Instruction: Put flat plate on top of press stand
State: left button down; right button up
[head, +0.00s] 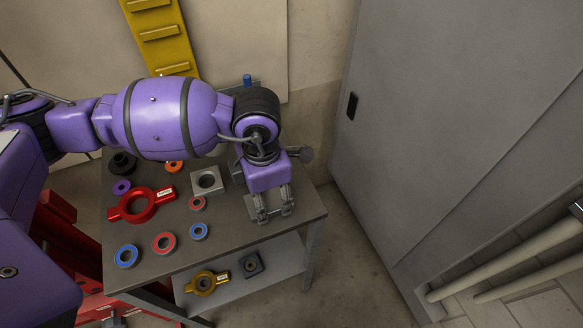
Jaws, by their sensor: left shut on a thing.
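My left gripper (273,208) points down over the right front part of the grey table. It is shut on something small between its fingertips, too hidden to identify. A grey square block with a round hole (207,182) lies on the table to the left of the gripper, apart from it. It may be the flat plate or part of the press stand; I cannot tell which. A blue-topped upright part (247,80) shows behind my left arm, and a grey knob (300,153) shows to its right. The arm hides most of what stands there. My right gripper is not in view.
The table (240,243) holds a red ring with handles (138,205), blue rings (127,256), red rings (164,243) and a purple ring (121,187). A yellow ringed part (206,283) lies on the lower shelf. A grey cabinet (450,100) stands at right.

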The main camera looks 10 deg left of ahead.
aim_at(269, 200)
pick_arm(q)
jog(key=shift+r, duration=0.1)
jog(key=c, duration=0.8)
grip_release()
jog(key=shift+f, duration=0.2)
notch_tip(269, 200, up, 12)
jog(key=shift+r, duration=0.2)
